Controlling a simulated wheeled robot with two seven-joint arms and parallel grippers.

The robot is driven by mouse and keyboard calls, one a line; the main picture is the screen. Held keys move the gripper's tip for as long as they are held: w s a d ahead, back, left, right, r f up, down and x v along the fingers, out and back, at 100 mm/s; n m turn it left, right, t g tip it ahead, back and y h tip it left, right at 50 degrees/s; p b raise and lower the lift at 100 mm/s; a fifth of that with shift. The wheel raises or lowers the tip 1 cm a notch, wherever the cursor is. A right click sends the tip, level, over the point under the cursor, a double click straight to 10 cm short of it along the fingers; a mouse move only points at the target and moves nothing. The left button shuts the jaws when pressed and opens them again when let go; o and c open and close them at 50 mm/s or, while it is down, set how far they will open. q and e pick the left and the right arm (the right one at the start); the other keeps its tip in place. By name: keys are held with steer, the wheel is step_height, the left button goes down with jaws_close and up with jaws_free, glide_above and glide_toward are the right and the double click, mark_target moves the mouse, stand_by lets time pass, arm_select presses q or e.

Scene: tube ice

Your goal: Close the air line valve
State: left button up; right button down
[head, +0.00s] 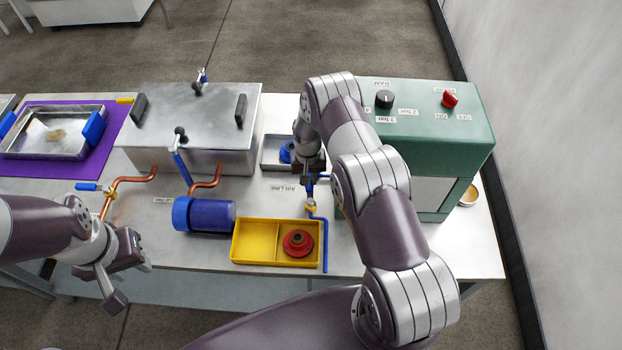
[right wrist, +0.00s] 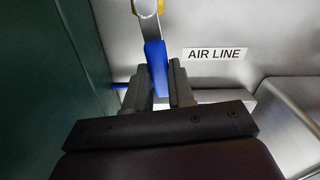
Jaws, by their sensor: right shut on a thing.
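The air line valve has a blue lever handle (right wrist: 156,68) with a metal and yellow body (right wrist: 148,8) in the right wrist view. The AIR LINE label (right wrist: 215,54) lies beside it on the table. My right gripper (right wrist: 164,80) is shut on the blue handle, with a finger on each side of it. A blue air pipe (head: 325,245) runs down from the valve. My left gripper (head: 129,279) hangs off the table's front edge, apart from everything; its fingers look spread.
A green machine (head: 440,135) with knobs stands close to the right of my right arm. A steel tank (head: 190,125) stands to the left. A yellow tray (head: 252,263) with a red part (head: 298,243) and a blue cylinder (head: 210,216) lie in front.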

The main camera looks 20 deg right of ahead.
steer(key=a+n+b, duration=0.2)
steer(key=n+b, duration=0.1)
steer(key=shift+w+f+n, duration=0.15)
steer(key=shift+f+n, duration=0.05)
steer(key=shift+n, duration=0.1)
steer(key=shift+a+n+b, duration=0.6)
steer(key=shift+n+b, duration=0.05)
steer(key=shift+n, duration=0.25)
steer(key=n, duration=0.1)
steer(key=a+n+b, duration=0.1)
steer(key=shift+s+a+r+n, duration=0.1)
steer(key=shift+s+a+n, duration=0.15)
steer(key=shift+n, duration=0.15)
steer(key=n, duration=0.1)
steer(key=s+a+n+b, duration=0.1)
steer(key=n, duration=0.1)
steer(key=a+n, duration=0.1)
steer(key=shift+s+r, duration=0.1)
steer(key=shift+s, duration=0.15)
steer(key=s+n, duration=0.1)
steer(key=n, duration=0.1)
steer(key=a+n+b, duration=0.1)
steer(key=n, duration=0.1)
steer(key=shift+s+a, duration=0.15)
steer(key=shift+s, duration=0.25)
steer(key=shift+s+n, duration=0.1)
steer(key=shift+n, duration=0.3)
steer(key=shift+s, duration=0.15)
